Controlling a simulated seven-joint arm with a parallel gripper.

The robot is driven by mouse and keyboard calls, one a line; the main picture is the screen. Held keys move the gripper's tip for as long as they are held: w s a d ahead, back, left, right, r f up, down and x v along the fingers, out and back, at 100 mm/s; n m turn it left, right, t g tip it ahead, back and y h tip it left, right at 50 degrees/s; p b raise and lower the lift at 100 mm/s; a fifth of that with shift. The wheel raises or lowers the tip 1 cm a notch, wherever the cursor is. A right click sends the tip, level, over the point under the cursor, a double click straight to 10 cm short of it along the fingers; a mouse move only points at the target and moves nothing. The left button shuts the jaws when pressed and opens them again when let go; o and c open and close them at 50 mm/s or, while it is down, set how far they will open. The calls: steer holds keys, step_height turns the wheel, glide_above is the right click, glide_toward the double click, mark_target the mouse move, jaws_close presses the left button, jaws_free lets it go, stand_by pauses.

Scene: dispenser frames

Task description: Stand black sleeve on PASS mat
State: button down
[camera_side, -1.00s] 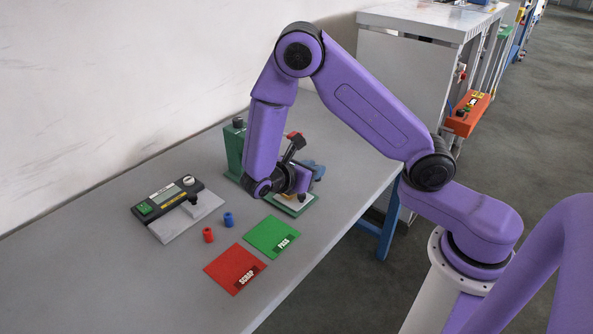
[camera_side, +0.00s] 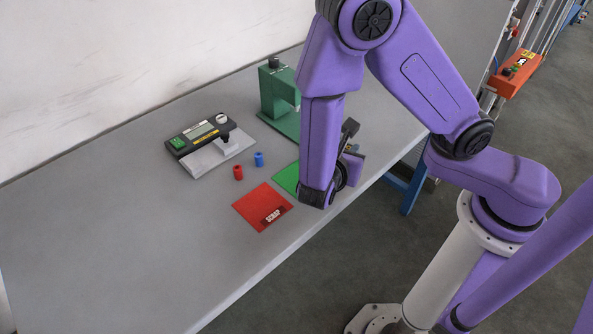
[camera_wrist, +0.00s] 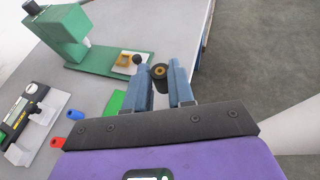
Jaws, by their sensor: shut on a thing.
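The black sleeve (camera_wrist: 159,72) is between the fingertips of my gripper (camera_wrist: 161,76) in the wrist view, with a tan ring showing inside its open end. My gripper is shut on it. In the side view my arm hides the sleeve and the fingertips. The green PASS mat (camera_side: 286,178) lies on the table, its right part and lettering hidden behind my arm. In the wrist view a piece of the mat (camera_wrist: 115,103) shows left of the fingers. I cannot tell how high the sleeve is above the table.
The red SCRAP mat (camera_side: 262,205) lies left of the PASS mat. A gauge with a display (camera_side: 208,143) and a green press-like stand (camera_side: 274,93) are farther back. The table's front edge is close.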

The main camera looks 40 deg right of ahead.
steer(key=w+a+f, duration=0.1)
steer(key=w+f, duration=0.2)
steer(key=w, duration=0.1)
steer(key=w+a+f, duration=0.1)
steer(key=w+f, duration=0.2)
steer(key=w, duration=0.1)
steer(key=w+a+f, duration=0.1)
steer(key=w+f, duration=0.1)
steer(key=w, duration=0.2)
steer(key=shift+f, duration=0.4)
steer(key=shift+w+f, duration=0.1)
steer(key=shift+f, duration=0.05)
steer(key=shift+w+a+f, duration=0.15)
steer(key=shift+f, duration=1.55)
steer(key=c, duration=1)
jaws_free()
steer(key=shift+f, duration=0.15)
steer(key=shift+o, duration=0.2)
